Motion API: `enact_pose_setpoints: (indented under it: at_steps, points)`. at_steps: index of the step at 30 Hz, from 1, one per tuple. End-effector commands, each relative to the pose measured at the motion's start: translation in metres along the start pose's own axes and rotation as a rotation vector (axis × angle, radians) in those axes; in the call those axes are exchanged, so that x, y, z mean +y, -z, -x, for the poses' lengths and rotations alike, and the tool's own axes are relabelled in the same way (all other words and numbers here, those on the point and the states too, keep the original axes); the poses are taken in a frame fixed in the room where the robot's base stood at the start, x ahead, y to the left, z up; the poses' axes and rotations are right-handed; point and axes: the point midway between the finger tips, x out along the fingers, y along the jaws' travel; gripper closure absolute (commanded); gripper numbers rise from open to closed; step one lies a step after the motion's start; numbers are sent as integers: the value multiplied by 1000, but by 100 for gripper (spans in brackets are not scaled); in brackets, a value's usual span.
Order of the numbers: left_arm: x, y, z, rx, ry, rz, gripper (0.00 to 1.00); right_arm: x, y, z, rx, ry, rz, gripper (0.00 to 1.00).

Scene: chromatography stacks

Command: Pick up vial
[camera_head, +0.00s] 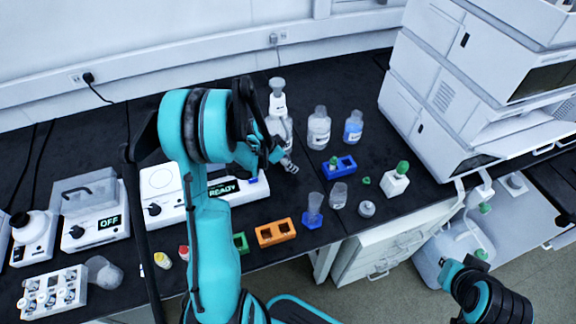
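A small vial with a green top (333,161) stands in the left part of a blue rack (347,166) on the black bench. Other small vials, one yellow-capped (163,261) and one red-capped (184,252), stand at the bench's front left. My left arm reaches up across the middle. Its gripper (289,164) is over the bench, left of the blue rack and in front of a clear bottle. It is small and partly hidden by the wrist, so its opening is unclear.
Glass bottles (319,128) stand behind the blue rack. An orange rack (276,233) and a blue-based cylinder (313,209) are near the front edge. A white hotplate (160,181) is left; chromatography stacks (470,90) are right. A white green-capped bottle (396,180) stands right of the rack.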

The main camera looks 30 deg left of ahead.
Motion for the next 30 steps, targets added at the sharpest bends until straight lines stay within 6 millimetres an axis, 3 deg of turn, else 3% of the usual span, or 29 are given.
enact_pose_setpoints:
  at_steps: [1,5,6,19,27,30]
  points:
    - [0,0,0,0,0,0,62,0,0,0,0,0,0,100]
    - [0,0,0,0,0,0,96,0,0,0,0,0,0,100]
    - [0,0,0,0,0,0,98,0,0,0,0,0,0,100]
    - [0,3,5,0,0,0,100,0,2,3,0,0,0,100]
    - [0,23,40,0,0,0,100,0,14,20,0,0,0,100]
    - [22,32,48,0,-2,-5,100,0,18,24,0,0,0,100]
